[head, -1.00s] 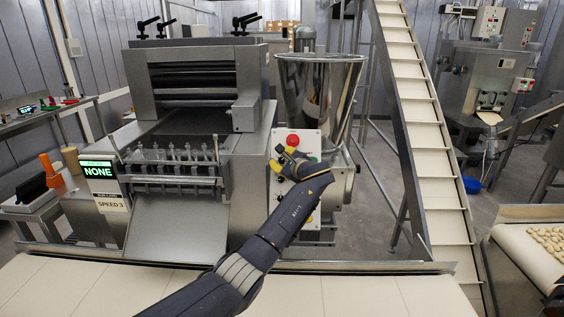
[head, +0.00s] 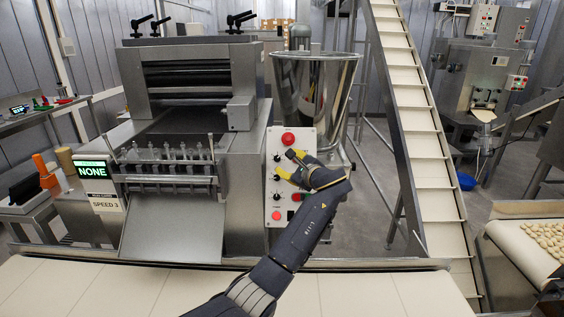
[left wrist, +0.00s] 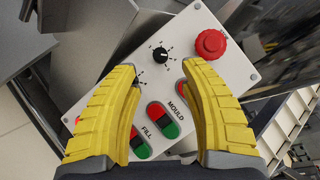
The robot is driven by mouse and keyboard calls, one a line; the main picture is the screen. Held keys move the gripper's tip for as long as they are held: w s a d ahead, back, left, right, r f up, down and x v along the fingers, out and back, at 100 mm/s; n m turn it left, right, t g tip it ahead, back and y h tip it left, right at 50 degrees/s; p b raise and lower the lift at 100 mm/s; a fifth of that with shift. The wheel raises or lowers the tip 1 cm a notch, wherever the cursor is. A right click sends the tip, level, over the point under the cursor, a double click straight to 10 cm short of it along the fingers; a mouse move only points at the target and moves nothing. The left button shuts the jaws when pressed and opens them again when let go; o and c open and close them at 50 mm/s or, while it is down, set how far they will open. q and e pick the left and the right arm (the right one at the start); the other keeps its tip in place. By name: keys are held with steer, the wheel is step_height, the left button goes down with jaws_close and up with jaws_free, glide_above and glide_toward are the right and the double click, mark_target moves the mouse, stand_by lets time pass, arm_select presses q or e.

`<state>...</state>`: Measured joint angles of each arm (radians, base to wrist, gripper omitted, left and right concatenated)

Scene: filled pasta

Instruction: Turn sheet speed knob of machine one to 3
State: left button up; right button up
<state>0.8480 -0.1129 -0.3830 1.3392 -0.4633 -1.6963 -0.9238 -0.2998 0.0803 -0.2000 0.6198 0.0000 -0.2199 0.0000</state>
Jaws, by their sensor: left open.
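The machine's white control panel (head: 282,215) carries a column of black knobs on its left side, with a top knob (head: 277,157), a middle knob (head: 277,177) and a lower knob (head: 277,196). My left gripper (head: 287,164) is open and empty in front of the panel, just right of the upper knobs. In the left wrist view, one knob (left wrist: 160,54) shows beyond the open yellow fingers (left wrist: 158,72), apart from them. Tick marks of another dial show beside the left finger, which hides its knob. I cannot read which knob is sheet speed. My right gripper is not in view.
A red mushroom button (head: 288,139) tops the panel, near the knobs. FILL and MOULD switches (left wrist: 157,117) sit between and behind the fingers. A green display (head: 93,170) reads NONE, above a SPEED 3 sign (head: 107,204). A steel hopper (head: 312,95) stands behind the panel.

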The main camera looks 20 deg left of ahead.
arm_select(q)
steer(key=shift+v, duration=2)
steer(key=shift+o, duration=0.2)
